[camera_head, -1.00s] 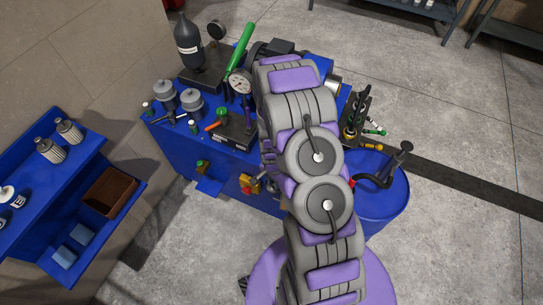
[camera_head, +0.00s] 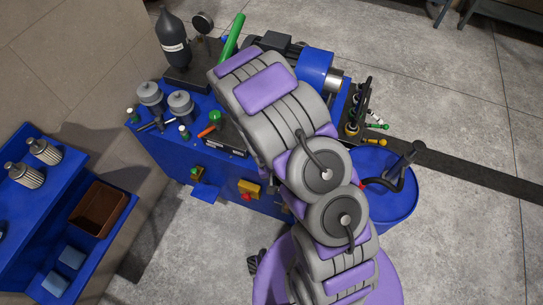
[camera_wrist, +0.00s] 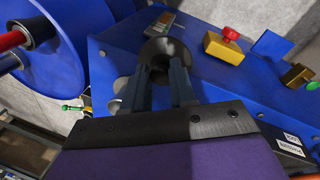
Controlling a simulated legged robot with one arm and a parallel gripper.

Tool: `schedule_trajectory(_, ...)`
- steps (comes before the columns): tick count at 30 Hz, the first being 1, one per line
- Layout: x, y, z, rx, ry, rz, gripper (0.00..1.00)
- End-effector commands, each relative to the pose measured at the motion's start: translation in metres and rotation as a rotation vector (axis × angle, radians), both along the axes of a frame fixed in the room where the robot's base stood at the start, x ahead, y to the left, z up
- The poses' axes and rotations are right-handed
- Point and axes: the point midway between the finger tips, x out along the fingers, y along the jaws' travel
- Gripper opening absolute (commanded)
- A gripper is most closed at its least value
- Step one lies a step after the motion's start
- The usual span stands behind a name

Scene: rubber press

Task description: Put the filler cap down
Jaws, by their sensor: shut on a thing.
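The filler cap (camera_wrist: 166,50) is a dark round piece at the fingertips in the wrist view. My gripper (camera_wrist: 163,73) is shut on it, one finger at each side. A pale round opening or disc shows beside the left finger. In the head view my arm hides the gripper and the cap.
A blue drum (camera_head: 384,215) with a black hose stands at the right. On the unit are grey filters (camera_head: 180,105), a dark accumulator (camera_head: 172,42) and a blue motor (camera_head: 318,64).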

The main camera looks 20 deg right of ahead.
Motion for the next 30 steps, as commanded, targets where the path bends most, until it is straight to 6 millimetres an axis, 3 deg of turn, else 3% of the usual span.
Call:
schedule_trajectory(1,0.014,0.001,-0.003,0.002,-0.009,0.001,0.0)
schedule_trajectory(9,0.068,0.0,-0.007,0.003,-0.009,-0.001,0.0)
schedule_trajectory(15,0.1,0.001,-0.011,0.002,-0.004,-0.002,0.0)
schedule_trajectory(25,0.12,0.001,-0.011,0.001,-0.006,-0.002,0.0)
schedule_trajectory(30,0.119,0.001,-0.037,0.0,0.0,-0.002,0.0)
